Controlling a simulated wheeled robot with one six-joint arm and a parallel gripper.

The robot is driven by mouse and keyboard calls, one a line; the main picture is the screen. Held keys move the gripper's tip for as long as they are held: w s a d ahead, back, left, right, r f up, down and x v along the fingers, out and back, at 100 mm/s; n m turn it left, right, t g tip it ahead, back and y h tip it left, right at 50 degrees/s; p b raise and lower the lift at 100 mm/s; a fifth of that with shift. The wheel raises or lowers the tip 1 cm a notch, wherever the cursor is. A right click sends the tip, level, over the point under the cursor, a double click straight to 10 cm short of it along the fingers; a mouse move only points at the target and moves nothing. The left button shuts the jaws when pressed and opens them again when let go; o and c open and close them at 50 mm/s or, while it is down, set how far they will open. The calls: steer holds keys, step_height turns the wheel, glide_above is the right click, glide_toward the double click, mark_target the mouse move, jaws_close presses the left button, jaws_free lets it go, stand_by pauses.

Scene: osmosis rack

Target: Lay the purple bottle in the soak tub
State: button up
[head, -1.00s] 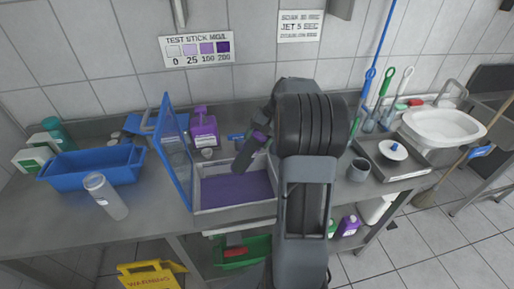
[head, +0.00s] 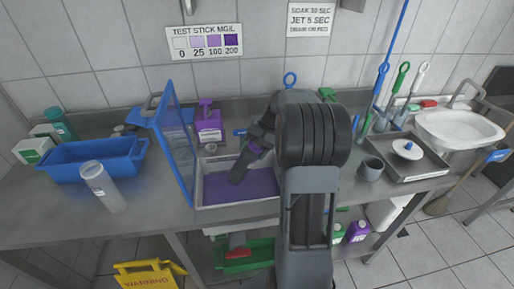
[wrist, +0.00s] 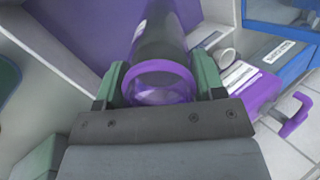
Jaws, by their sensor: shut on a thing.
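The soak tub (head: 240,202) is a pale rectangular tub with purple liquid in it, on the steel counter, its blue-framed clear lid (head: 178,140) standing open at its left. My gripper (wrist: 160,88) is shut on the purple bottle (wrist: 163,42), a dark see-through bottle with a purple ring at the near end. In the head view the bottle (head: 243,168) is tilted, its lower end over the tub's purple liquid. I cannot tell whether it touches the liquid. My arm hides the tub's right side. The tub's liquid also shows in the wrist view (wrist: 85,25).
A purple pump jug (head: 208,126) stands behind the tub. A grey mug (head: 371,169) and a tray (head: 418,168) are at right. A yellow warning sign stands below.

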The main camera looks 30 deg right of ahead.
steer(key=shift+w+d+b+x, duration=0.15)
steer(key=shift+b+x, duration=1.25)
steer(key=shift+x, duration=1)
steer(key=shift+w+d+b+x, duration=0.1)
steer(key=shift+b+x, duration=1.3)
steer(key=shift+x, duration=1.05)
steer(key=shift+w+d+b+x, duration=0.15)
steer(key=shift+b+x, duration=1.25)
steer(key=shift+x, duration=1)
steer(key=shift+a+f, duration=0.1)
steer(key=shift+f, duration=0.2)
steer(key=o, duration=1.4)
steer(key=shift+o, duration=0.2)
steer(key=shift+p+v, duration=3.1)
steer(key=shift+v, duration=1.35)
steer(key=shift+d+r+p, duration=0.25)
steer(key=shift+r+p, duration=0.1)
steer(key=shift+r, duration=0.15)
